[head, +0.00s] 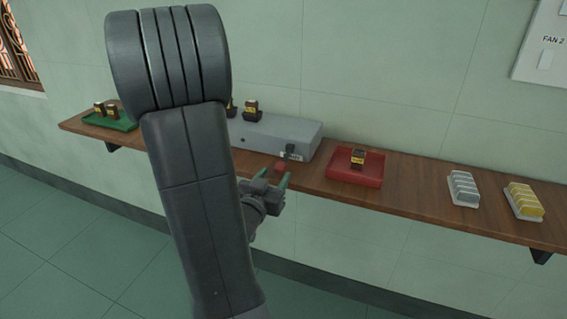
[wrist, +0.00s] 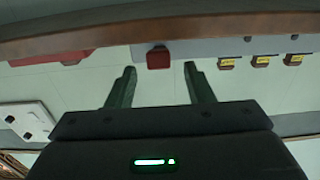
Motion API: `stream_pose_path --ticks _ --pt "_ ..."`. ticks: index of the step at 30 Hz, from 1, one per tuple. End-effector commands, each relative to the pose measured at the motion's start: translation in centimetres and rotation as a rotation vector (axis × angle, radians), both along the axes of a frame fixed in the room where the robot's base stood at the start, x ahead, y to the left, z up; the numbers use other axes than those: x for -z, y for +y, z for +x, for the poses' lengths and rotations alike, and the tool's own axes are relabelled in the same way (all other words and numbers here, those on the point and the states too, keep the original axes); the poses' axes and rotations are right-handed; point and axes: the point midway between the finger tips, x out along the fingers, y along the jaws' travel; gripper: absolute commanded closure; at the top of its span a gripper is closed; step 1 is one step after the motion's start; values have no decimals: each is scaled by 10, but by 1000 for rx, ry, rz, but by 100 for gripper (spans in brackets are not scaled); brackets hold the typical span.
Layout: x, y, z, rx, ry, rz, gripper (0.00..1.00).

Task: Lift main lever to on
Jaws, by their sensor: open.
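The main lever shows as a red handle (head: 281,167) at the front of a grey box (head: 268,133), just below a small label. In the wrist view the red handle (wrist: 158,58) lies between and just beyond my fingertips. My gripper (head: 273,177) is open, with green fingers spread either side of the handle's line. It holds nothing and appears just short of the handle. My arm hides the left part of the grey box and the shelf behind it.
The wooden shelf (head: 420,190) runs along the wall. On it stand a red tray (head: 340,179) with a dark block, a green tray (head: 121,124) with blocks, a silver rack (head: 463,189) and a yellow rack (head: 524,201). A wall panel (head: 545,45) hangs upper right.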

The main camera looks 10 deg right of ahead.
Motion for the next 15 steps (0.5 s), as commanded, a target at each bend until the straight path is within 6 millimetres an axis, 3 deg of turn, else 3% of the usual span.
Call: stream_pose_path --ticks 9,15 --pt "0 -30 43 3 1 0 53" --pt "0 -38 55 1 1 -1 53"
